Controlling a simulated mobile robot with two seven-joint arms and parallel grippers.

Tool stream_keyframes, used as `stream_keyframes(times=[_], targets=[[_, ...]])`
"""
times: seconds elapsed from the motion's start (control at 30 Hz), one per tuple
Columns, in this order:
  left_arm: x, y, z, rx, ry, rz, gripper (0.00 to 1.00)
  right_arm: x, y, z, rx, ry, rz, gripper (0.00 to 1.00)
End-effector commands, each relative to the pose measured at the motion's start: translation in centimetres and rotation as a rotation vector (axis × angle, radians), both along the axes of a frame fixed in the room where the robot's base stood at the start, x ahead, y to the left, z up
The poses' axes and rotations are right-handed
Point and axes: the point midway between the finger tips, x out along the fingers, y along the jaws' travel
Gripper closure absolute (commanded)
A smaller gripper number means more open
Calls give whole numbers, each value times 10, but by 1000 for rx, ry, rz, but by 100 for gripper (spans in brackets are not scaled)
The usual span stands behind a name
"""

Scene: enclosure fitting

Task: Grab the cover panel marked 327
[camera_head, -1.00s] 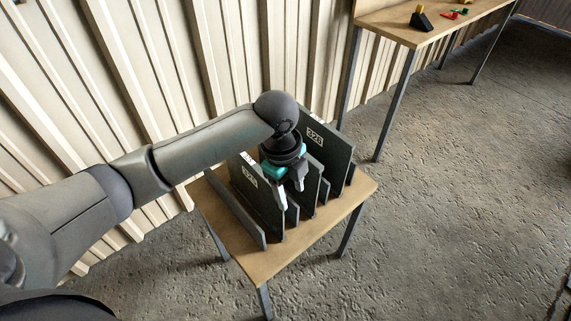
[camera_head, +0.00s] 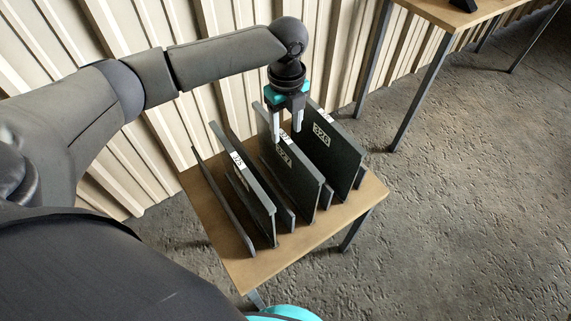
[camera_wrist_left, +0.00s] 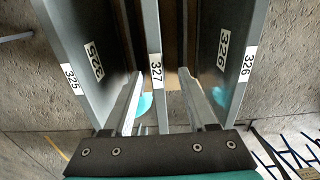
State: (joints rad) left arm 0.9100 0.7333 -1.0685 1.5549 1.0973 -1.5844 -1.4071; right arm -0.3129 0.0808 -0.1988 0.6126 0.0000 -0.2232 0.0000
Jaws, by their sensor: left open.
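The cover panel marked 327 (camera_head: 296,178) stands upright in the middle of a row of dark panels on a small wooden table. Its label is on the narrow top edge, partly hidden by my fingers in the head view. It also shows in the left wrist view (camera_wrist_left: 156,70), edge-on between the two fingers. My left gripper (camera_head: 287,132) is open at this panel's top edge, pointing down, one finger on each side. I see no grip on the panel. My right gripper is not in view.
Panel 325 (camera_head: 252,186) stands to the left and panel 326 (camera_head: 335,155) to the right, with lower dividers between. The small table (camera_head: 255,270) has a bare front strip. A ribbed wall (camera_head: 100,30) is behind; another table (camera_head: 440,12) is at upper right.

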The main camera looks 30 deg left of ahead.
Motion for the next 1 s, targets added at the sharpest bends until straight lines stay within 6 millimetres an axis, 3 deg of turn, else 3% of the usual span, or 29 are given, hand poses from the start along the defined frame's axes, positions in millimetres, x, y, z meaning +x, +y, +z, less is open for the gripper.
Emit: stream_keyframes(times=[0.1,0.47,0.7,1.0], targets=[[-1,0,-25,0,2,-1,43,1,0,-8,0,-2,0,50],[-2,1,-49,1,1,0,43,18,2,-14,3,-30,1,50],[-5,3,-86,0,1,0,43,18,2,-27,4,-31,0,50],[-4,4,-91,1,-1,-1,44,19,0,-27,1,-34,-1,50]])
